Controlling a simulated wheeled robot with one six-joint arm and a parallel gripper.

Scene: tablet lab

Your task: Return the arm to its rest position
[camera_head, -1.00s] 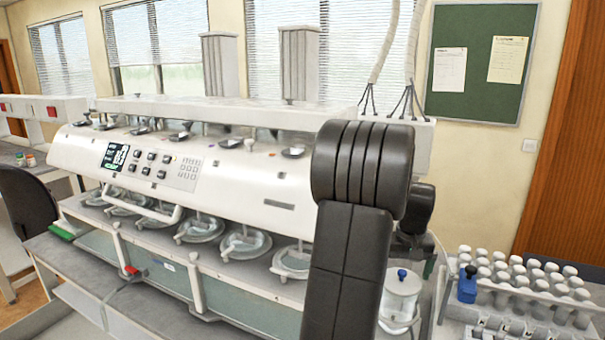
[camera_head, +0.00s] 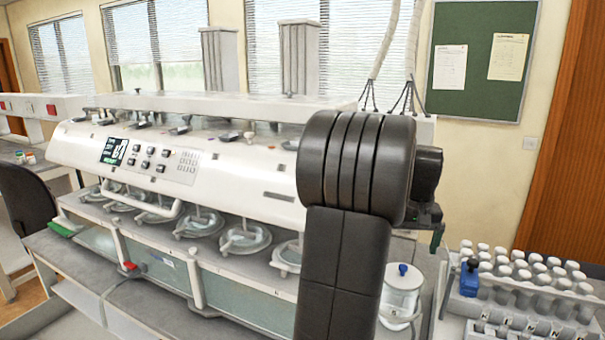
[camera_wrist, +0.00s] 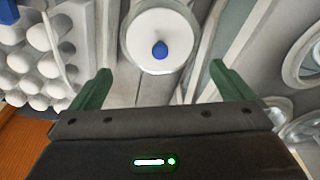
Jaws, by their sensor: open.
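My arm (camera_head: 345,250) rises dark in the front of the head view, bent at a thick ribbed joint. My gripper (camera_wrist: 159,68) shows in the wrist view with its two green fingers spread apart and nothing between them. In the head view only a bit of it shows behind the arm, above the white jar. The jar (camera_head: 402,300) has a blue-knobbed lid and stands on the bench; its lid (camera_wrist: 160,25) lies beyond the open fingers in the wrist view, apart from them.
A long white tablet-testing machine (camera_head: 240,180) with several glass vessels fills the left and middle. A rack of white-capped bottles (camera_head: 530,305) with a blue item (camera_head: 469,280) stands at the right. The air above the rack is free.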

